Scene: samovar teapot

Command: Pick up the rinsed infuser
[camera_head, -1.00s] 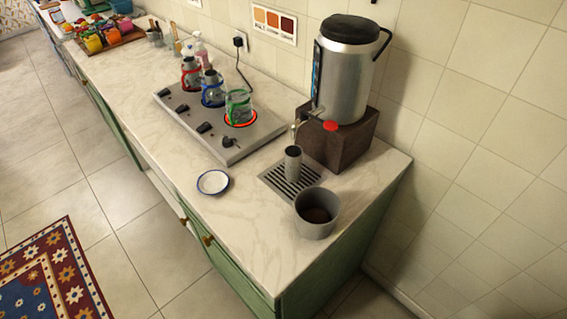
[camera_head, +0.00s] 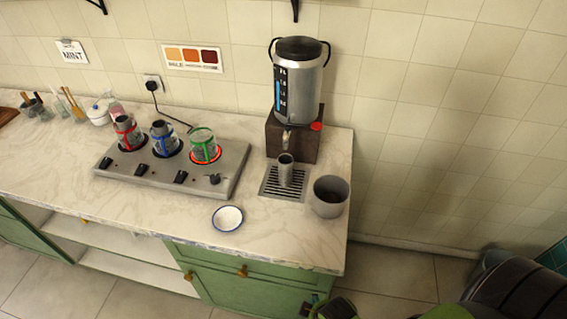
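A grey metal cylinder, which looks like the infuser (camera_head: 285,171), stands upright on the slotted drip tray (camera_head: 268,190) under the urn's tap. No gripper touches it. A black and green part of my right arm, apparently its gripper (camera_head: 318,303), shows at the bottom edge, in front of the counter and well below the infuser. Its fingers are too cut off to tell open from shut. My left gripper is out of view.
The metal urn (camera_head: 298,90) stands on a dark box behind the infuser. A grey bin (camera_head: 330,196) stands close to its right. A white saucer (camera_head: 228,217) lies front left. A burner panel (camera_head: 232,165) holds red, blue and green glass holders; the green one shows no metal insert.

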